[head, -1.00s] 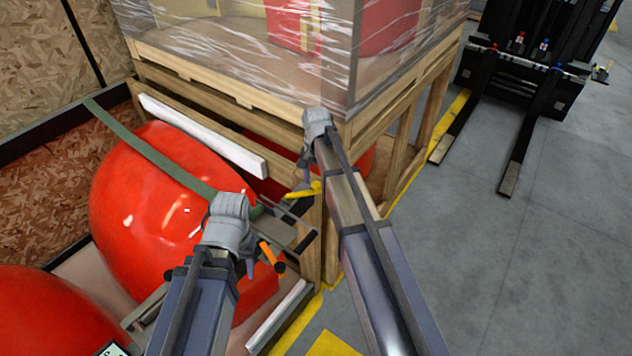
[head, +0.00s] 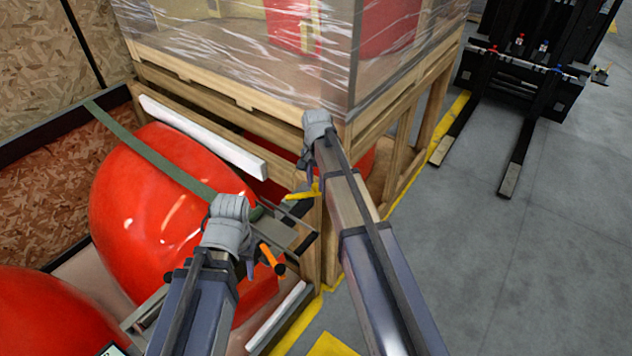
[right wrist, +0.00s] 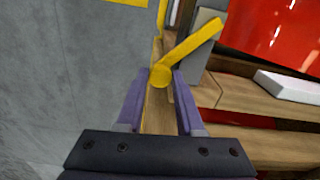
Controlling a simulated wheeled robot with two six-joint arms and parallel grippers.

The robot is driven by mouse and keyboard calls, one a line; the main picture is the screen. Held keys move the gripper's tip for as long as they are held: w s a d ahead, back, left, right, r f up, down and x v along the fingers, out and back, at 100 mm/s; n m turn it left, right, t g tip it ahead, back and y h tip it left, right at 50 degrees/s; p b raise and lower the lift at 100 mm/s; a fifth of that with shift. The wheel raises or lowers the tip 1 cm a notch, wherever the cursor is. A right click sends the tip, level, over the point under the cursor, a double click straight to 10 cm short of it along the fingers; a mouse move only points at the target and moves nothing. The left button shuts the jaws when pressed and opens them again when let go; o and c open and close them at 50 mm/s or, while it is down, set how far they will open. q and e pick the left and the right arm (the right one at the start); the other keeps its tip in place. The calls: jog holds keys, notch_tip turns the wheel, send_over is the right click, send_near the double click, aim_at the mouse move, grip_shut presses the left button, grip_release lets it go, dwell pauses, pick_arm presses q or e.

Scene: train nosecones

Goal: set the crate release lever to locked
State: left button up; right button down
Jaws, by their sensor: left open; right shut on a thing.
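The yellow release lever (head: 300,193) is at the front corner of the wooden crate frame (head: 312,243), below the wrapped load. In the right wrist view the lever (right wrist: 190,50) slants up to the right from its round end. My right gripper (right wrist: 160,76) has its purple fingers on either side of that round end, shut on it. In the head view my right gripper (head: 309,184) is partly hidden by its wrist. My left gripper (head: 252,268) is open near an orange-tipped handle (head: 271,258); its fingers are mostly hidden by its own wrist.
Red nosecones (head: 150,205) lie at the left under a green strap (head: 150,152). A plastic-wrapped load (head: 240,45) stands on the wooden frame. A white-edged rail (head: 205,138) runs along it. A black forklift (head: 525,75) stands at the back right; grey floor is clear on the right.

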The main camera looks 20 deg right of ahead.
jog(key=shift+s, duration=0.1)
dwell(0.7)
jog(key=shift+s+a+m, duration=0.1)
jog(key=shift+s+m, duration=0.75)
jog(key=shift+m, duration=0.15)
jog(key=s+m, duration=0.2)
jog(key=shift+a+m, duration=0.3)
jog(key=shift+s+a+m, duration=0.65)
jog(key=shift+s+m, duration=0.1)
jog(key=shift+m, duration=0.6)
jog(key=shift+s+a+m, duration=0.65)
jog(key=shift+s+m, duration=0.05)
jog(key=shift+m, duration=0.65)
jog(key=c, duration=0.5)
grip_release()
